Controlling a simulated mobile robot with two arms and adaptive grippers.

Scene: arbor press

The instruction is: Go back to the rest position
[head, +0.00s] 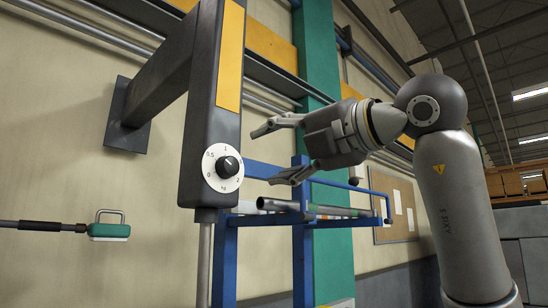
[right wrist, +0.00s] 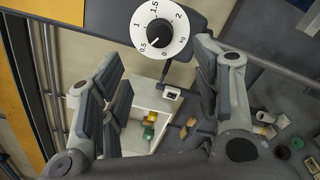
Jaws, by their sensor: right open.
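My right gripper (head: 276,152) is open and empty, just right of the dark grey press head (head: 212,110). The press head carries a yellow strip and a white dial (head: 223,168) with a black knob. In the right wrist view the dial (right wrist: 160,35) shows at the top, beyond and between the open fingers (right wrist: 160,110). The fingers appear apart from the knob. My left gripper is not in view.
A blue rack (head: 302,225) holding several pipes stands behind the gripper. A green-headed tool on a rod (head: 109,228) juts in at left. In the right wrist view, a white surface (right wrist: 150,115) and several small parts lie below.

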